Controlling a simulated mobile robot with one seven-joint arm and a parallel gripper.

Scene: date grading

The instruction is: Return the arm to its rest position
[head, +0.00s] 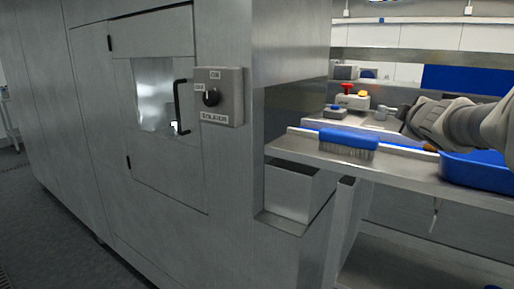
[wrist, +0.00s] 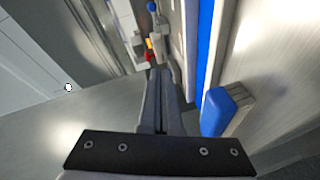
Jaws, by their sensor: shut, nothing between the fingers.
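My arm (head: 450,118) reaches in from the right edge in the head view, above the steel bench. My gripper shows in the wrist view (wrist: 161,115) with its two grey fingers together and nothing between them. In the head view the fingertips are hard to make out against the bench. A blue brush (head: 348,138) with pale bristles lies on the bench below and left of the arm. The brush's blue back also shows in the wrist view (wrist: 222,108), right of the fingers and apart from them.
A blue tray (head: 478,170) stands on the bench at the right, below my arm. A control box with red and yellow buttons (head: 352,97) sits behind. A large steel cabinet with a knob switch box (head: 218,97) fills the left. A steel bin (head: 290,190) hangs below the bench end.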

